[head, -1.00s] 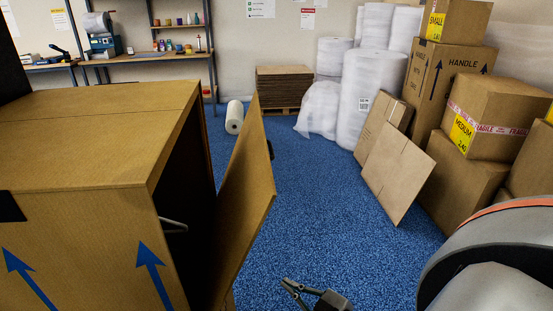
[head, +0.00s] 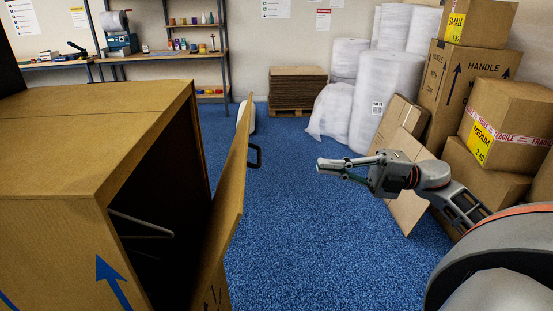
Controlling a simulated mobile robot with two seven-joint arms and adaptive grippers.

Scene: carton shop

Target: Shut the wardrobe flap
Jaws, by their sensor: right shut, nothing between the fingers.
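The wardrobe carton (head: 75,145) stands at the left, brown with blue arrows on its side. Its flap (head: 233,195) stands open at the carton's right side, seen nearly edge-on, with a dark handle (head: 255,156) on its outer face. The dark inside of the carton shows, with a metal rail (head: 140,223) in it. My right gripper (head: 322,164) is shut and empty, in front of the flap's outer side and to the right of the handle, apart from it. My left gripper is out of view.
Blue carpet (head: 290,240) is clear between the flap and the right-hand stack. Stacked cartons (head: 500,120), flat cardboard (head: 408,205) and white wrapped rolls (head: 378,98) stand at the right and back. A pallet of flat cardboard (head: 297,90) and shelves (head: 190,54) stand behind.

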